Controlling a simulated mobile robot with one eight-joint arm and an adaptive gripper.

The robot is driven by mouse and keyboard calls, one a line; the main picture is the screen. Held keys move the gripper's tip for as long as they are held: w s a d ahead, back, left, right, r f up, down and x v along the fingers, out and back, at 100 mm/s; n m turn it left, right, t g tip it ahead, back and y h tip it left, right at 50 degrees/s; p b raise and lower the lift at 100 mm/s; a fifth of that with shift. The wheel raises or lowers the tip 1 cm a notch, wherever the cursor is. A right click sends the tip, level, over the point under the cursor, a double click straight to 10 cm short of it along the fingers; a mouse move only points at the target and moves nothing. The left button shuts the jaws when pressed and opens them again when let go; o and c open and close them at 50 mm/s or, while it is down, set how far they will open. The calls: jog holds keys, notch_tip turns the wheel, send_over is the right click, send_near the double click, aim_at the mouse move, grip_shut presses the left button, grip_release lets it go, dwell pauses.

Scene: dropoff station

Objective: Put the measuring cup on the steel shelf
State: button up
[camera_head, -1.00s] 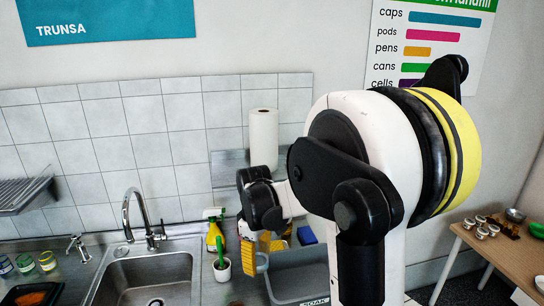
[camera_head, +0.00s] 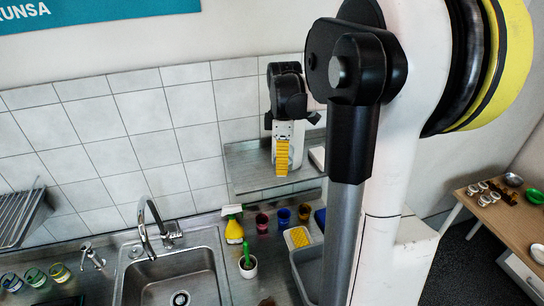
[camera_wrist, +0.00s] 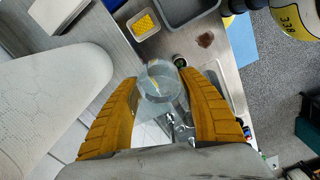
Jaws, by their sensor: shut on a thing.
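The measuring cup (camera_wrist: 160,80) is clear and see-through. In the wrist view it sits between the tips of my gripper's two orange fingers (camera_wrist: 162,92), which are shut on it. In the head view my gripper (camera_head: 282,168) points down in front of or over the steel shelf (camera_head: 246,172), high above the counter; I cannot make out the cup there. The exact gap between cup and shelf cannot be told. The shelf is fixed to the tiled wall, and its right part is partly hidden by my arm.
Below are a yellow spray bottle (camera_head: 234,230), a potted plant (camera_head: 248,266), several coloured cups, a yellow sponge in a dish (camera_head: 297,238) and a grey bin (camera_head: 303,268). The sink (camera_head: 170,275) is left. A large white textured object (camera_wrist: 55,90) is close by in the wrist view.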

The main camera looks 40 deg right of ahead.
jog(key=p, duration=0.2)
send_over(265, 174)
notch_tip(265, 174, down, 6)
jog(key=shift+s+d+f, duration=0.1)
jog(key=shift+f, duration=0.1)
notch_tip(265, 174, down, 4)
jog(key=shift+f+p, duration=0.1)
jog(key=shift+p, duration=0.45)
jog(key=shift+f, duration=0.15)
jog(key=o, duration=1.2)
